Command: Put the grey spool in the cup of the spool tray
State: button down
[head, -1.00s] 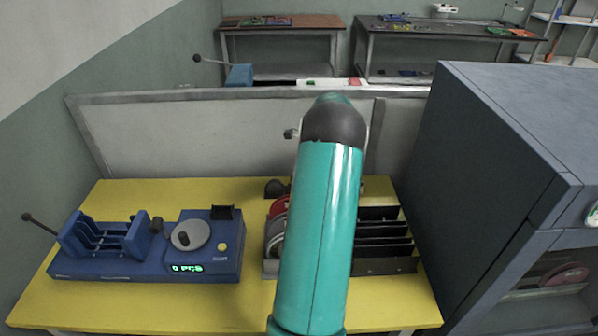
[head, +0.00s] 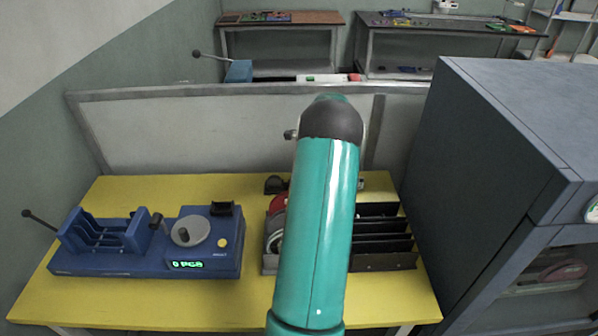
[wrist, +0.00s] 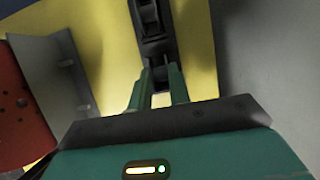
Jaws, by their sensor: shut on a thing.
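My gripper (wrist: 160,76) shows in the wrist view with its two teal fingers close together, shut on a small dark grey piece (wrist: 160,73), which looks like the grey spool. Most of it is hidden between the fingers. Just beyond the fingertips a long black holder (wrist: 152,22) lies over the yellow table; it may be the spool tray. I cannot tell whether the held piece touches it. In the head view my arm hides the gripper and the held piece. Dark parts (head: 275,185) show behind the arm at the back of the table.
A slotted rack (head: 385,262) with reels stands around my arm; a red reel (wrist: 14,105) and a grey divider (wrist: 55,75) show close by in the wrist view. A blue counting machine (head: 150,250) stands left on the yellow table (head: 130,190). A large dark cabinet (head: 480,160) stands right.

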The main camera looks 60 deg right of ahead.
jog(key=shift+f, duration=0.1)
jog(key=c, duration=0.9)
grip_release()
jog(key=shift+r, duration=4)
